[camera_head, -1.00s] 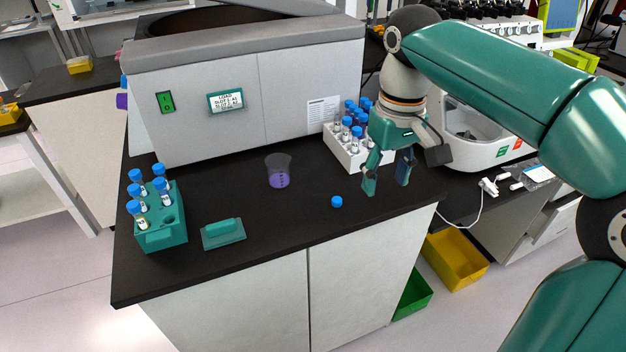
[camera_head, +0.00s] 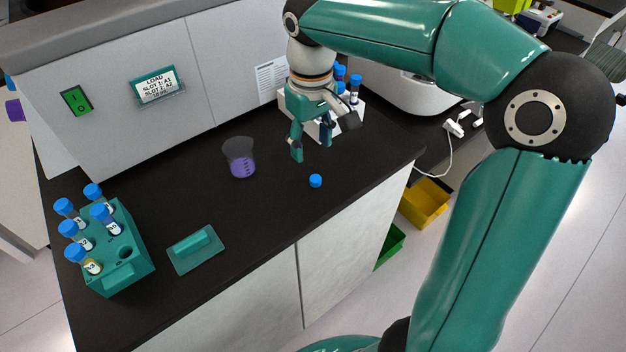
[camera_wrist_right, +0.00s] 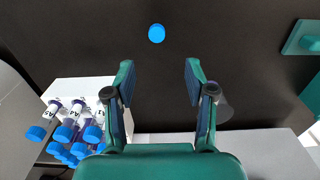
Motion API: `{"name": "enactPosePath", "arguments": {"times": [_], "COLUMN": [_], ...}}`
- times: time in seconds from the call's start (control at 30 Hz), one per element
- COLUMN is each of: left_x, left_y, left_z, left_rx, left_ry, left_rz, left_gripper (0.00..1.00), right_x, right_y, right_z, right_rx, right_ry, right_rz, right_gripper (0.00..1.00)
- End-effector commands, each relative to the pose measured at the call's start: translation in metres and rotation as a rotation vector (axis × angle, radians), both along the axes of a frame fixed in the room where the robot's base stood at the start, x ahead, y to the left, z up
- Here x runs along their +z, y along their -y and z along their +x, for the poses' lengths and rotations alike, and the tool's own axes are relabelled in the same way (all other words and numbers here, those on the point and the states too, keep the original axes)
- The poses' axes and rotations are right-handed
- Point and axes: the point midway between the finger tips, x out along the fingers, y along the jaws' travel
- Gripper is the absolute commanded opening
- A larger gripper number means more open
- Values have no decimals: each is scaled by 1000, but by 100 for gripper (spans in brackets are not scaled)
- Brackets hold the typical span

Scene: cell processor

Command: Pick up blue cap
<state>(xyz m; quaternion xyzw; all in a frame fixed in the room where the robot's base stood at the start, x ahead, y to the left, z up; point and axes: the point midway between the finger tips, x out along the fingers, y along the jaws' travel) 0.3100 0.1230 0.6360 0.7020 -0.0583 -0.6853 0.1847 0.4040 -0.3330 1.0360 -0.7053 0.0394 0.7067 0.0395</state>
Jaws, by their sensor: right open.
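The blue cap (camera_head: 315,181) lies on the black bench top near its front edge, with clear surface around it. It also shows in the right wrist view (camera_wrist_right: 157,33), beyond the fingertips and roughly between their lines. My right gripper (camera_head: 311,155) points down above the bench, behind the cap and apart from it. Its two fingers stand open and empty, also in the right wrist view (camera_wrist_right: 158,75). My left gripper is not in view.
A beaker with purple liquid (camera_head: 240,160) stands left of the cap. A teal rack (camera_head: 128,270) with blue-capped tubes and a teal block (camera_head: 196,250) are farther left. A white tube rack (camera_head: 349,121) stands behind my right gripper. The grey machine (camera_head: 190,75) lines the back.

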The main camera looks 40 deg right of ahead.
Motion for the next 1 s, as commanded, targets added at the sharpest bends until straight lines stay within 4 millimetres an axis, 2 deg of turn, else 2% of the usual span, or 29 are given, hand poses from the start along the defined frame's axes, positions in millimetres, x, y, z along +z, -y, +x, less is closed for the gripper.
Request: {"name": "enactPosePath", "arguments": {"times": [0.03, 0.1, 0.43, 0.7, 1.0], "left_x": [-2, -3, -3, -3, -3], "left_y": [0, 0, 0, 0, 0], "left_z": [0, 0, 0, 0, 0], "left_rx": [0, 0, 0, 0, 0], "left_ry": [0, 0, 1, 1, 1], "left_rz": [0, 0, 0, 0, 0], "left_gripper": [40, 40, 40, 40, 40], "right_x": [-12, -22, -45, -82, -88], "right_y": [0, 0, 1, 3, 3], "right_z": [-1, -1, -2, -5, -5], "right_rx": [0, -1, 1, 2, 3], "right_ry": [-4, -3, -1, -2, 1], "right_rz": [0, 0, 0, 0, 0], "right_gripper": [55, 55, 55, 55, 55]}}
